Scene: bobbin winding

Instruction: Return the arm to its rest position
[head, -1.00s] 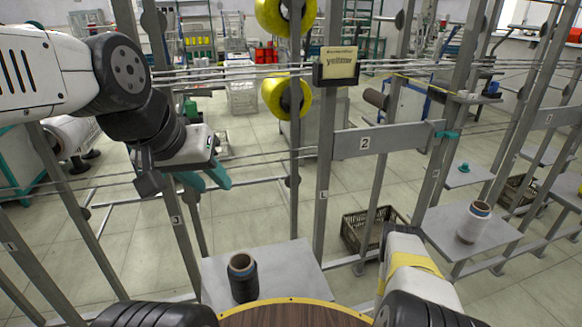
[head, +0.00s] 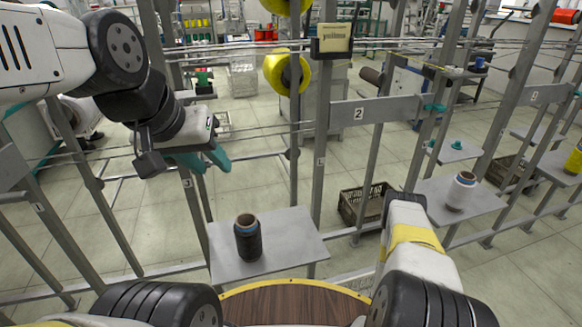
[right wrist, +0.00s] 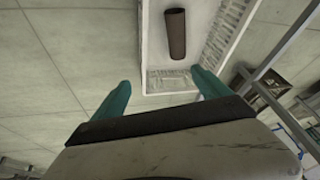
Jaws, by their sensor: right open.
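My left arm reaches in from the left in the head view. Its gripper (head: 212,163) hangs in the air with two teal fingers a little apart and nothing between them. My right arm (head: 410,245) rises from the lower right; its gripper is hidden in the head view. In the right wrist view my right gripper (right wrist: 162,92) has its teal fingers wide apart and empty. Beyond them is a white open box (right wrist: 216,62) with a brown tube (right wrist: 176,34) inside. The tube is clear of the fingers.
A dark bobbin (head: 248,240) stands on a grey shelf (head: 295,240). A white bobbin (head: 461,190) stands on another shelf (head: 480,212). Grey frame posts (head: 325,130) and a crossbar (head: 375,110) marked 2 stand ahead. A brown crate (head: 352,205) sits on the floor behind.

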